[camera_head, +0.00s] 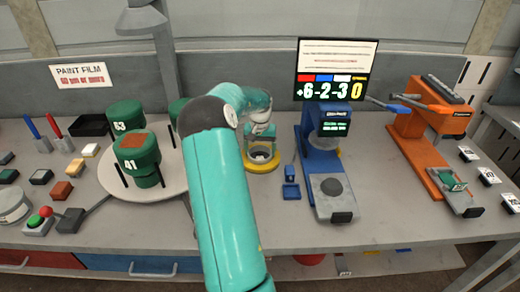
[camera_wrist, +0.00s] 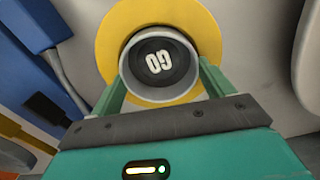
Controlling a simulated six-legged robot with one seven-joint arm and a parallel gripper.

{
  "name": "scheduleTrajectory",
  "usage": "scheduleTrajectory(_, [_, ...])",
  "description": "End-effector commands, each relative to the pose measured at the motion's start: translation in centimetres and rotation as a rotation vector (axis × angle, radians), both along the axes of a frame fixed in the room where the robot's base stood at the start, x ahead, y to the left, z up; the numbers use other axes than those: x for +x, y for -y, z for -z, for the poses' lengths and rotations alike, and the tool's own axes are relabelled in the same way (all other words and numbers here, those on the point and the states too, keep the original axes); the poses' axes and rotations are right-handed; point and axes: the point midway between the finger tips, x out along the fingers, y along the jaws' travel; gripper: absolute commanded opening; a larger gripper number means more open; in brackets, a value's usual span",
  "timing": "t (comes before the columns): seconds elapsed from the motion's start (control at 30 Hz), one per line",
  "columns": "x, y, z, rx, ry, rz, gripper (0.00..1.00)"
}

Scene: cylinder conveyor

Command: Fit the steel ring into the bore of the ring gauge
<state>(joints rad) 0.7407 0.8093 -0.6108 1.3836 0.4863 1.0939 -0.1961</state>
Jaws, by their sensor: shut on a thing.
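The ring gauge (camera_wrist: 112,38) is a yellow ring around a dark centre disc marked GO (camera_wrist: 158,62). It also shows on the bench in the head view (camera_head: 262,168). The grey steel ring (camera_wrist: 160,96) appears around the dark disc, inside the yellow outline in the wrist view. My gripper (camera_wrist: 162,72) is shut on the steel ring, with a green finger on each side. In the head view my gripper (camera_head: 262,142) is right above the gauge. The ring's underside is hidden, so I cannot tell how deep it sits in the bore.
A blue measuring stand (camera_head: 325,180) stands close to the right of the gauge, with a small blue block (camera_head: 291,190) between. An orange stand (camera_head: 432,145) is farther right. A round turntable (camera_head: 170,185) with green cans is at left. Bare bench lies in front of the gauge.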

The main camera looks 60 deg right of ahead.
Motion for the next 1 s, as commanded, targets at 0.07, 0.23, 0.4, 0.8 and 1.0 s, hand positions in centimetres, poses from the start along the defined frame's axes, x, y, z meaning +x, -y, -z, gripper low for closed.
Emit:
scheduleTrajectory(0.07, [-0.1,-0.2,1.0,0.008,-0.005,0.000,0.50])
scheduleTrajectory(0.23, [-0.1,-0.3,1.2,0.011,-0.006,0.000,0.99])
scheduleTrajectory(0.4, [-0.2,-0.3,0.4,0.009,-0.007,0.000,1.00])
scheduleTrajectory(0.8, [-0.1,-0.1,-8.1,0.005,-0.002,0.001,1.00])
scheduleTrajectory(1.0, [-0.1,-0.1,-11.4,0.005,-0.003,0.000,1.00])
